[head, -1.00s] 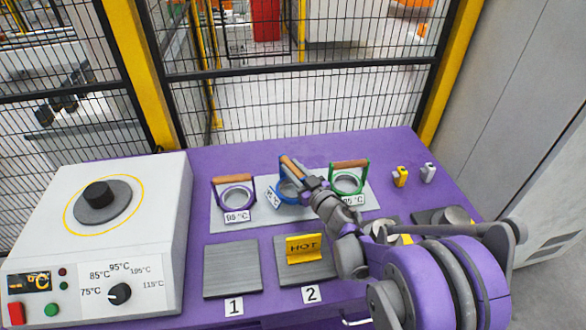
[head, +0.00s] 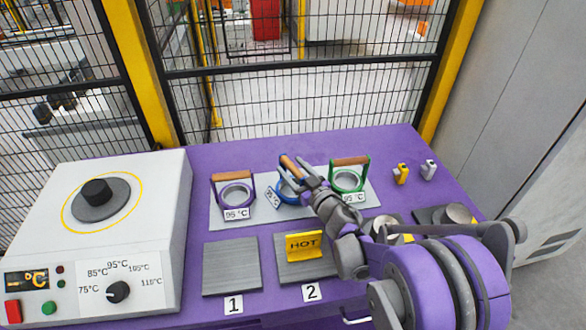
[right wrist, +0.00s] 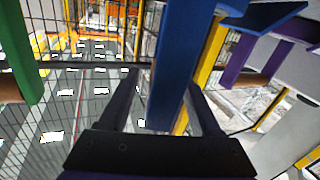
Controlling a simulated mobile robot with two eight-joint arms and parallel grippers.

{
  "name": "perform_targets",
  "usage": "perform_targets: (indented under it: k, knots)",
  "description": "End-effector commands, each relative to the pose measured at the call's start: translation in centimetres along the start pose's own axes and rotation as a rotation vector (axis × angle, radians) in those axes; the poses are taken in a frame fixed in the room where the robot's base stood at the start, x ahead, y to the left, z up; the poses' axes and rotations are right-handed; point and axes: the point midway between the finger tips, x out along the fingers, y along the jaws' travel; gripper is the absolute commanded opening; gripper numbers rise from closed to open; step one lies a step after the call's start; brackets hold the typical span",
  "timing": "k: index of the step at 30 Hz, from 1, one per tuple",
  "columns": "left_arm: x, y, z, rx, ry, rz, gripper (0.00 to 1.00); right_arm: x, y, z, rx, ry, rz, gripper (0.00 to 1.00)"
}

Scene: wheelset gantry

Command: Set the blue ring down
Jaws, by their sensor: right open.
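The blue ring (head: 286,197) with its wooden handle (head: 291,167) is at the middle of the grey plate (head: 262,212), between the purple ring (head: 236,192) and the green ring (head: 348,179). It looks turned or tilted compared with them, and its tag (head: 273,197) slants. My right gripper (head: 309,170) is open at the blue ring's right side and hides part of it. In the right wrist view, a blue upright of its frame (right wrist: 180,65) stands between the spread fingers. Whether the ring rests fully on the plate is hard to tell. My left gripper is not in view.
Steel pad 1 (head: 231,266) is bare. Pad 2 (head: 285,268) carries a yellow HOT sign (head: 304,246). A white heater box (head: 130,200) stands at left. Small yellow (head: 401,174) and grey (head: 429,170) pieces lie at right. A mesh fence (head: 300,100) is behind the table.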

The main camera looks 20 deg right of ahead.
Motion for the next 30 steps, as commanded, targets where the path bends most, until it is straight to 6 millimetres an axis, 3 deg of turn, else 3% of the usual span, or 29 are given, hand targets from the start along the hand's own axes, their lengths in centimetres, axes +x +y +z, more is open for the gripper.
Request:
perform_targets:
  k: [5, 18, 30]
  knots:
    - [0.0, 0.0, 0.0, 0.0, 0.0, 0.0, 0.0, -0.7, 0.1, 0.0, -0.001, -0.001, 0.002, 0.65]
    - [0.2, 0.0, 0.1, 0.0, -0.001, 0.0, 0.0, -7.1, 0.1, 0.0, -0.001, 0.0, 0.002, 0.65]
    - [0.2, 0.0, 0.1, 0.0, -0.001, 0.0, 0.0, -7.5, 0.0, 0.0, 0.0, 0.0, 0.0, 0.65]
